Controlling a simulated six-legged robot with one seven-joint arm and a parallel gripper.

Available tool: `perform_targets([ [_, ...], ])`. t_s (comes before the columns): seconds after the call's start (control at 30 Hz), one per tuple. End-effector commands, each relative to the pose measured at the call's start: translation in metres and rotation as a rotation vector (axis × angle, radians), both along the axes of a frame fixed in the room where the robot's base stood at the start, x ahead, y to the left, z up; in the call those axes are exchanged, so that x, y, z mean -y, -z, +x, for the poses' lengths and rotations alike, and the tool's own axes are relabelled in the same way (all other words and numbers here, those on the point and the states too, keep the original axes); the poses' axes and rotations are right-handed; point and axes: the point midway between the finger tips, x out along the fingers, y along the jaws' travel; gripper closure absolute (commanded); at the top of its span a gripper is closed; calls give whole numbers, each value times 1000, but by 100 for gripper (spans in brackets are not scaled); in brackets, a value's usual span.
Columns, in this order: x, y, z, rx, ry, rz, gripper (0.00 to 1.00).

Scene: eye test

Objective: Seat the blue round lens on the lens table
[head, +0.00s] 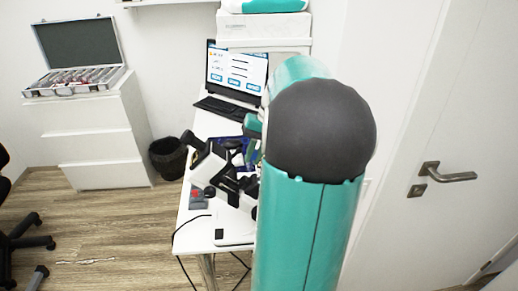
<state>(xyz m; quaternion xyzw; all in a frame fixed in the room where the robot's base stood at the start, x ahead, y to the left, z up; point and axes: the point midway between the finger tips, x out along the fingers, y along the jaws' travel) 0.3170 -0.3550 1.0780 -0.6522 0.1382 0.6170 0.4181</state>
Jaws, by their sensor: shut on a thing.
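A black-and-white optical instrument (232,188) stands on the white table (196,232) in the head view, left of my arm. It has dark knobs and arms, and my arm covers its right side. I cannot pick out its lens table. Dark blue patches (228,143) show behind the instrument, close to the teal end part of my arm. I cannot tell whether they are the blue round lens or something else. My gripper's fingers are hidden behind my own teal arm and its dark joint.
An open laptop (237,68) stands at the back of the table. A black bin (168,158) is on the floor beside white drawers (95,135) with an open case (78,62) on top. A white door (430,130) is at right.

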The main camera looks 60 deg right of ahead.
Motion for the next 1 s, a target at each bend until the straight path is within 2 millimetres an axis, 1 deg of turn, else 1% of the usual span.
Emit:
perform_targets([
  [0.7, -20, 41, 25, -2, 0, 2, 100],
  [1.0, -23, 48, 29, -1, 1, 1, 100],
])
